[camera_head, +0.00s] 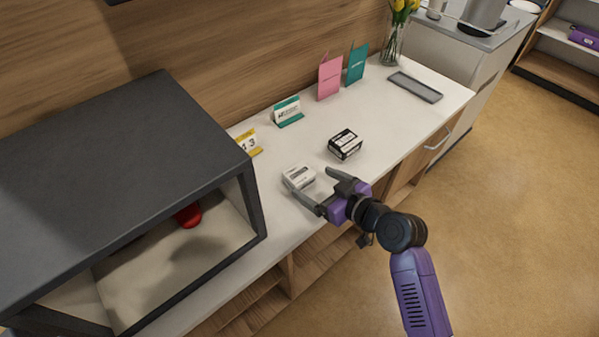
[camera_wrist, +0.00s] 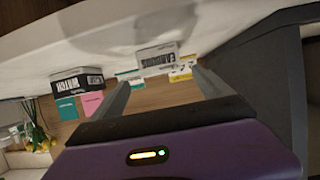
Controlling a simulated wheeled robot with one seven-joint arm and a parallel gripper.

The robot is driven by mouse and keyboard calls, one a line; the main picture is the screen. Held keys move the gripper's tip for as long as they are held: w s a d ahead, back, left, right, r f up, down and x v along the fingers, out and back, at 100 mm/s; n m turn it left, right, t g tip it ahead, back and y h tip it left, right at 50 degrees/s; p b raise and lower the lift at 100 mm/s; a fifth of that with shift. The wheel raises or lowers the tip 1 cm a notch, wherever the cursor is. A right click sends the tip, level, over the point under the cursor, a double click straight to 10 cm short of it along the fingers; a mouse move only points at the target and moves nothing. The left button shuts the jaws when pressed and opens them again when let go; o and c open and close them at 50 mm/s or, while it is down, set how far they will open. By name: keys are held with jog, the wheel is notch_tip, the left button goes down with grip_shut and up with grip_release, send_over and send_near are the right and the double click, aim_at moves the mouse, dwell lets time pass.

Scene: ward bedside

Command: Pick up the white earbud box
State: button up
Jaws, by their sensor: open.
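The white earbud box (camera_head: 299,177) lies on the white counter, close to the tips of my gripper. It is a small white box with dark print. In the wrist view the white box (camera_wrist: 158,60) shows ahead, between the two fingers. My gripper (camera_head: 312,187) is open and empty, with its fingers pointing toward the box. In the wrist view the fingers (camera_wrist: 160,84) are spread apart, with the box beyond their tips.
A black-and-white box (camera_head: 345,145) stands to the right of the earbud box. A yellow number sign (camera_head: 249,143), a teal sign (camera_head: 288,112), and pink (camera_head: 329,77) and teal (camera_head: 356,63) cards stand behind. A dark open-fronted cabinet (camera_head: 262,215) stands left. A grey tray (camera_head: 415,87) lies right.

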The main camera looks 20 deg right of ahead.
aim_at(306, 179)
jog(key=x, duration=0.7)
jog(key=shift+w+a+f+p, duration=0.1)
jog(key=shift+f+p, duration=0.1)
jog(key=shift+p, duration=0.2)
jog(key=c, duration=1.5)
